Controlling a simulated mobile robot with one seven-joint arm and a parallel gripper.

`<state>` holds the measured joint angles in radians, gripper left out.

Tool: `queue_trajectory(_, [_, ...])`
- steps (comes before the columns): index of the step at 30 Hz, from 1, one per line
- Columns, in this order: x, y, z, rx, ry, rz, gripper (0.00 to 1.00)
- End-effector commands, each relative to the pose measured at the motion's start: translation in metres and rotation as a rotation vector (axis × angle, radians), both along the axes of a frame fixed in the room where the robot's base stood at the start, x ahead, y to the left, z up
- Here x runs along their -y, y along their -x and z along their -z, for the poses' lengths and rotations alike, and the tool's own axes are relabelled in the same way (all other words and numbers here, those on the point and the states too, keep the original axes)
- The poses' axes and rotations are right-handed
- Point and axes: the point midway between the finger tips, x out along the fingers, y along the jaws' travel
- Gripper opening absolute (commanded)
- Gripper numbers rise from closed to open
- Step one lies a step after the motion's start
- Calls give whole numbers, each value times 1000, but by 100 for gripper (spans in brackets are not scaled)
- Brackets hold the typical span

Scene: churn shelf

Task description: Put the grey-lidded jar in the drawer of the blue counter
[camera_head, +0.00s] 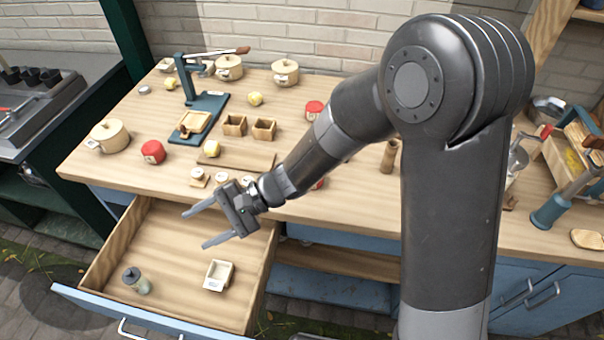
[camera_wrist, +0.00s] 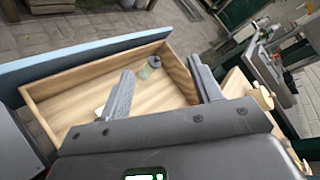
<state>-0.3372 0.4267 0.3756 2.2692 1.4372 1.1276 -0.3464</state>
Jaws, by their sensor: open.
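The grey-lidded jar (camera_head: 136,281) is a small pale green-grey jar with a dark grey lid. It is inside the open drawer (camera_head: 187,315) of the blue counter, near the front left, and looks tilted or lying; I cannot tell which. In the wrist view the jar (camera_wrist: 150,66) shows beyond my fingers, near the drawer's far corner. My gripper (camera_head: 194,227) is open and empty, above the drawer's back part near the counter edge, apart from the jar. In the wrist view my gripper (camera_wrist: 165,90) has its two fingers spread wide.
The counter top (camera_head: 330,208) above holds pale pots, red-and-white jars, small wooden boxes and a blue press (camera_head: 205,115). The middle of the drawer floor is clear.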

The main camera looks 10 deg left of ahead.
Motion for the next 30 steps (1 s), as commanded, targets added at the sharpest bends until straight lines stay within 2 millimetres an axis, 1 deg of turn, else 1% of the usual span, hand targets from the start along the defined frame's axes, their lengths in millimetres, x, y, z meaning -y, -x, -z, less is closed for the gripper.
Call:
queue_trajectory(1, [16,-5,-9,66,24,-11,59])
queue_trajectory(8, [91,-23,-33,336,175,-55,59])
queue_trajectory(14, [162,-36,-53,561,338,-55,59])
queue_trajectory(15, [176,-39,-57,605,372,-51,59])
queue_trajectory(19, [224,-44,-73,741,491,-31,59])
queue_trajectory(25, [300,-45,-99,938,688,21,59])
queue_trajectory(30, [361,-38,-123,1083,860,81,59])
